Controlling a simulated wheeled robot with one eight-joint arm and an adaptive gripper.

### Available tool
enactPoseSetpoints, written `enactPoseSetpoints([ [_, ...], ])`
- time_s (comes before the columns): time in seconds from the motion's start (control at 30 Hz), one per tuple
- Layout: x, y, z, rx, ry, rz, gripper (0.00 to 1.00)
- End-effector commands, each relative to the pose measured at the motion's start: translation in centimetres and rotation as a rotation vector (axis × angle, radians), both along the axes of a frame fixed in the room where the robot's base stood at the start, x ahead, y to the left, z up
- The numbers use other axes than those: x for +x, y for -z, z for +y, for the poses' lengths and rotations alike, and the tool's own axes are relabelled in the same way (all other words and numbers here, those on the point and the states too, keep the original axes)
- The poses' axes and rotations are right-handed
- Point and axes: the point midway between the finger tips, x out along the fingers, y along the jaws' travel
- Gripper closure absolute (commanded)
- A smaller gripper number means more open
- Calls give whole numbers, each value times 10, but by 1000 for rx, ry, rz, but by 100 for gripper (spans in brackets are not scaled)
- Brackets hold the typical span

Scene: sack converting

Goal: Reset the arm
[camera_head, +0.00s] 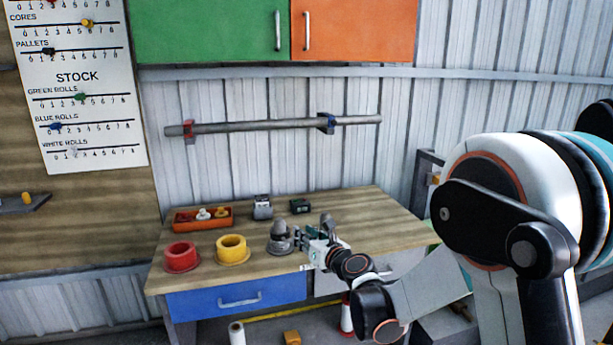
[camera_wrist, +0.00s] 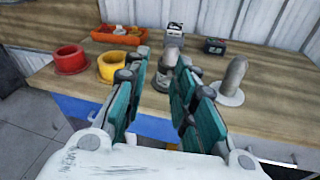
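My gripper (camera_head: 305,240) is in front of the workbench (camera_head: 345,210), at the bench's front edge in the head view. In the wrist view its teal-padded fingers (camera_wrist: 164,62) are apart, with a clear gap and nothing held between them. A grey stepped piece (camera_head: 279,241) stands on the bench just left of the gripper in the head view. It shows beyond the fingertips in the wrist view (camera_wrist: 163,80). A grey post on a round base (camera_wrist: 235,76) stands to the right there, and is partly hidden behind my gripper in the head view.
A red ring (camera_head: 181,258) and a yellow ring (camera_head: 232,249) sit on the bench's left. An orange tray (camera_head: 192,225) and two small devices (camera_head: 263,208) (camera_head: 299,206) stand behind. A blue drawer (camera_head: 236,299) is below; a rail (camera_head: 260,126) crosses the wall.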

Motion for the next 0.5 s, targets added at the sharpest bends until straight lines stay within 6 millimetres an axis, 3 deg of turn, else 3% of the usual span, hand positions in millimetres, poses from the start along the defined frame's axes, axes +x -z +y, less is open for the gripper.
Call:
enactPoseSetpoints([
  [0.2, -47, -40, -18, -455, -115, -147, 75],
  [0.5, -123, -67, -50, -1063, -329, -330, 75],
])
